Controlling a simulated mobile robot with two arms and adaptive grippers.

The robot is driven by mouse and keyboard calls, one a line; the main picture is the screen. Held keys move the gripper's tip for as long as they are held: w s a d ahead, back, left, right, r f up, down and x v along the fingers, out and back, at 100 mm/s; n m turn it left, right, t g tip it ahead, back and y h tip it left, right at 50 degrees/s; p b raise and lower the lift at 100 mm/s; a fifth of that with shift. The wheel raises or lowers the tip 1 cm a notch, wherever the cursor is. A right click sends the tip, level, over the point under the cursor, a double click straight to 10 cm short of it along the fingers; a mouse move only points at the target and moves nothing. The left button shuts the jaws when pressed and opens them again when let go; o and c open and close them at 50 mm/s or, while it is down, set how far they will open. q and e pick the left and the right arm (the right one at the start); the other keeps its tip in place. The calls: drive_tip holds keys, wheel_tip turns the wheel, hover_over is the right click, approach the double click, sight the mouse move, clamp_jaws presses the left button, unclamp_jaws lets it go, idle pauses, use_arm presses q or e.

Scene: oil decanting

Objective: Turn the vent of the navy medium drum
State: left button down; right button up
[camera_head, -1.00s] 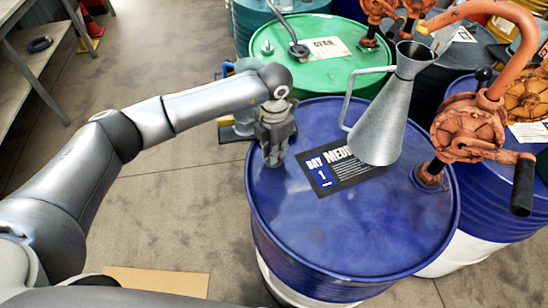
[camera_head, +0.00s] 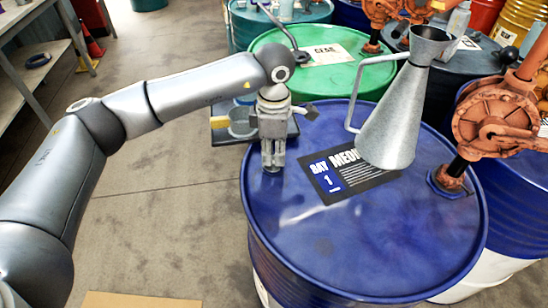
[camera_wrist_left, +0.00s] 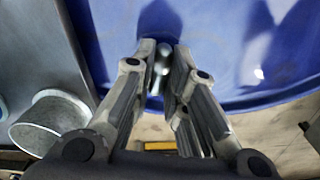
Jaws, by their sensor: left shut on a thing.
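The navy medium drum (camera_head: 330,250) stands upright, with a dark label reading BAY 1 and MEDIUM on its lid. My left gripper (camera_head: 272,168) points down at the lid's far left part, close to the rim. It hides the vent in the head view. In the left wrist view, the fingers of my left gripper (camera_wrist_left: 165,54) close around a small shiny metal piece, the vent (camera_wrist_left: 162,66), over the blue lid. Most of the vent is hidden between the fingers. My right gripper is not in view.
A grey metal funnel-like can (camera_head: 395,125) with a handle stands on the lid. An orange hand pump (camera_head: 490,125) rises at the lid's right. A green drum (camera_head: 320,80) stands behind. A tray with a bucket (camera_head: 240,122) lies left of it. Floor at left is open.

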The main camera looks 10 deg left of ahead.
sight(274, 156)
use_arm(q)
drive_tip(key=shift+r+m, duration=0.1)
drive_tip(key=shift+m, duration=0.3)
drive_tip(key=c, duration=1.4)
unclamp_jaws()
drive_tip(key=shift+c, duration=0.2)
wheel_tip(274, 156, up, 12)
